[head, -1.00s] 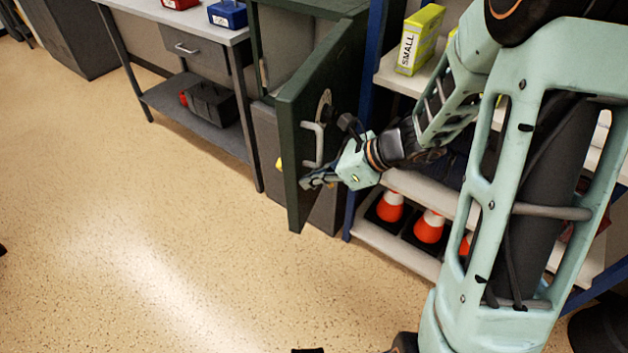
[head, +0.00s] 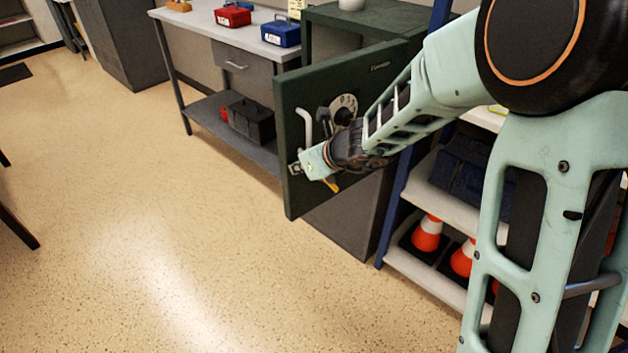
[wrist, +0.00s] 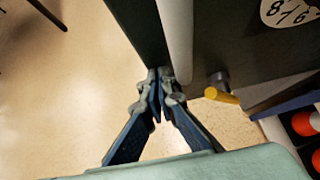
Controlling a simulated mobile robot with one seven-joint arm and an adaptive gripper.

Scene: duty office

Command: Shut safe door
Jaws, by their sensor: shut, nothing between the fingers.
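The dark green safe door (head: 300,100) stands partly open in the head view, swung out from the green safe body (head: 330,20). Its outer face carries a grey bar handle (head: 305,125) and a numbered dial (head: 345,106). My gripper (head: 297,168) is shut and empty at the door's outer face, low near the free edge and just below the handle. In the wrist view my gripper's fingertips (wrist: 163,80) meet close to the door's edge (wrist: 140,30); I cannot tell if they touch it. The inside of the safe is hidden behind the door and my arm.
A workbench (head: 225,40) with red (head: 232,15) and blue (head: 280,32) boxes stands left of the safe. Shelves with traffic cones (head: 428,233) stand to the right. A grey cabinet (head: 350,215) is under the safe. The floor (head: 150,200) in front is clear.

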